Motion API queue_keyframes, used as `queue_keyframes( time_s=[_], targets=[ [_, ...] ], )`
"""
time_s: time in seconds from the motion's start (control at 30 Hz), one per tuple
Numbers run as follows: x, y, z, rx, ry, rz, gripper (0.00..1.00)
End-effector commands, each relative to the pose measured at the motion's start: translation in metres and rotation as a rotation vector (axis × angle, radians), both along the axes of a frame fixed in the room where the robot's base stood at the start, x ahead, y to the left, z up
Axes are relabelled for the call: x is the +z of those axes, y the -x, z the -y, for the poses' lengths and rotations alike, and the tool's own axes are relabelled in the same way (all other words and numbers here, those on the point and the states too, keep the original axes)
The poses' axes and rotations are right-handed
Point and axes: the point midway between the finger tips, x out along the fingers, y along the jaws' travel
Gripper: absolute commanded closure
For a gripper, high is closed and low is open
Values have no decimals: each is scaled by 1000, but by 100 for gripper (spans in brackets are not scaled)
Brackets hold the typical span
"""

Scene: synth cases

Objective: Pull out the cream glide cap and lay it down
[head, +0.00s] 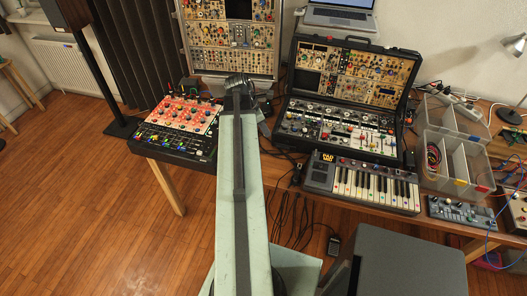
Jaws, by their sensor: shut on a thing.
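I cannot make out the cream glide cap in the head view. My pale green arm runs up the middle of the picture and ends in a dark joint over the table's back edge. The jaws of my gripper do not show; they are hidden behind or below the arm. I cannot see what they hold.
Cables hang below. A dark grey block (410,265) stands in front.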

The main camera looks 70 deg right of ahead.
Motion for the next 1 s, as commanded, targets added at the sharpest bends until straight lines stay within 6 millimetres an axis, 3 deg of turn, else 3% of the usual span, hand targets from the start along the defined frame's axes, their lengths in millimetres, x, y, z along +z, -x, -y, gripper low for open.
queue_keyframes(
  time_s=[0.17,0.27,0.37,0.6,0.67,1.0],
  targets=[
    [-1,-4,0,8,0,0,100],
    [-11,-5,-1,9,0,0,100],
    [-35,-5,-1,7,0,0,100],
    [-116,-6,-3,1,2,2,100],
    [-128,-6,-4,0,2,2,100],
    [-134,-7,-4,-1,3,2,100]
  ],
)
